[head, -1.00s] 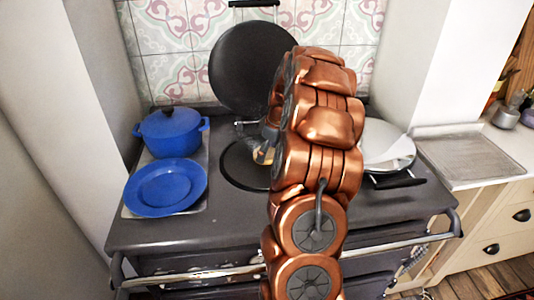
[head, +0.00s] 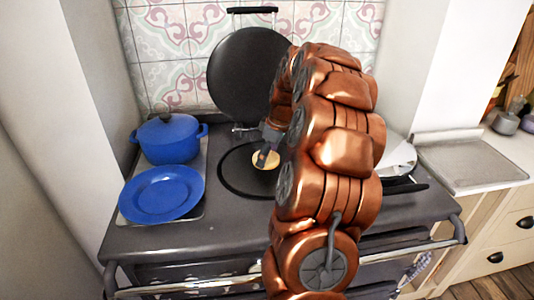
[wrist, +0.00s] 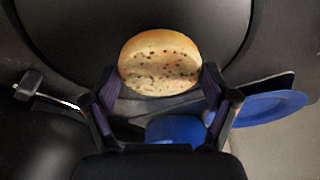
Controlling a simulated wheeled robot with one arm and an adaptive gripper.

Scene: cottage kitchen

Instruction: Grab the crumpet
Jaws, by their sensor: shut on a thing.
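The crumpet (wrist: 160,62) is round, golden at the edge and pale with small holes on its face. In the wrist view it sits between the two fingers of my gripper (wrist: 160,88), which is shut on it. In the head view the crumpet (head: 266,160) shows at the tip of my gripper (head: 268,154), over the round dark hotplate (head: 232,182). My copper arm hides part of the hotplate and stove. I cannot tell for sure whether the crumpet touches the hotplate.
A raised round lid (head: 245,75) stands behind the hotplate. A blue pot (head: 168,140) and a blue plate (head: 162,190) are on the left of the stove. A silvery lid (head: 400,158) is on the right, partly behind my arm. A rail (head: 200,284) runs along the front.

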